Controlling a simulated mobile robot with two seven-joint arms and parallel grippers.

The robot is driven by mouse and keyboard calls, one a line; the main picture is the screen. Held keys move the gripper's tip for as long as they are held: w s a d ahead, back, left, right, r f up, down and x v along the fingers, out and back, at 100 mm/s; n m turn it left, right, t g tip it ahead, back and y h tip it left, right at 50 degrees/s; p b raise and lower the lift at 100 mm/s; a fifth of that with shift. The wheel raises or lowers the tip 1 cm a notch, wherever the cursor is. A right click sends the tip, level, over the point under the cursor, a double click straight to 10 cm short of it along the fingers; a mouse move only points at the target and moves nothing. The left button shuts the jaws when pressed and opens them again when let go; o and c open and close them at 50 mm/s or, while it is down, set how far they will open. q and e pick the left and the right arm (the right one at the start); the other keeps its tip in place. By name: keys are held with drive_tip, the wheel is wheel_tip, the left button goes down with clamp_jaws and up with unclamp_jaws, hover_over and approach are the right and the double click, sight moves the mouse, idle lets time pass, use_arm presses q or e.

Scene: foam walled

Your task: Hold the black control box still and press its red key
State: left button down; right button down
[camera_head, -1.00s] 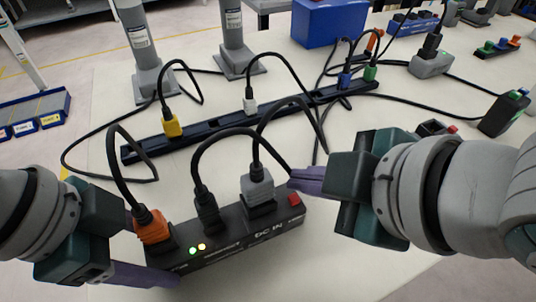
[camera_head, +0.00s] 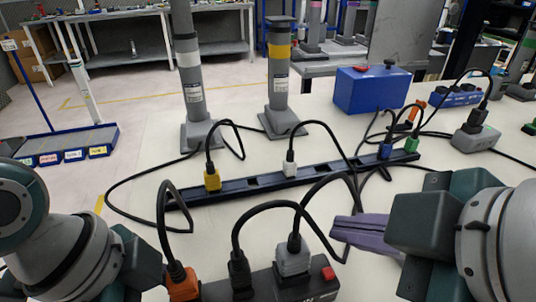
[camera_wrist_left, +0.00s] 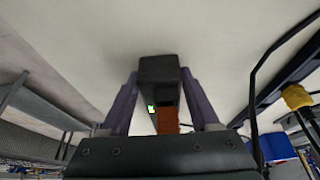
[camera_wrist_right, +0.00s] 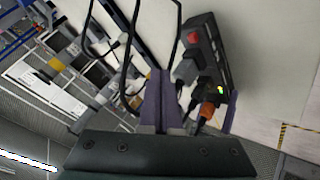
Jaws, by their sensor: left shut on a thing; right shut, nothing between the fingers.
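The black control box (camera_head: 262,287) lies at the bottom edge of the head view, its front cut off. Its red key (camera_head: 328,273) is on the right end of its top; it also shows in the right wrist view (camera_wrist_right: 194,37). Orange, black and grey plugs stand in the box. My left gripper (camera_wrist_left: 160,82) is shut on the box's left end, by the orange plug (camera_head: 181,284); its fingers are out of the head view. My right gripper (camera_head: 346,230) is shut and empty, behind and above the red key, apart from it.
A long black socket strip (camera_head: 270,182) with yellow, white, blue and green plugs lies behind the box. Black cables loop between them, close to my right fingers. Grey posts and a blue box (camera_head: 372,90) stand farther back.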

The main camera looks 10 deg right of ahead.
use_arm(q)
drive_tip(key=shift+c, duration=0.2)
unclamp_jaws()
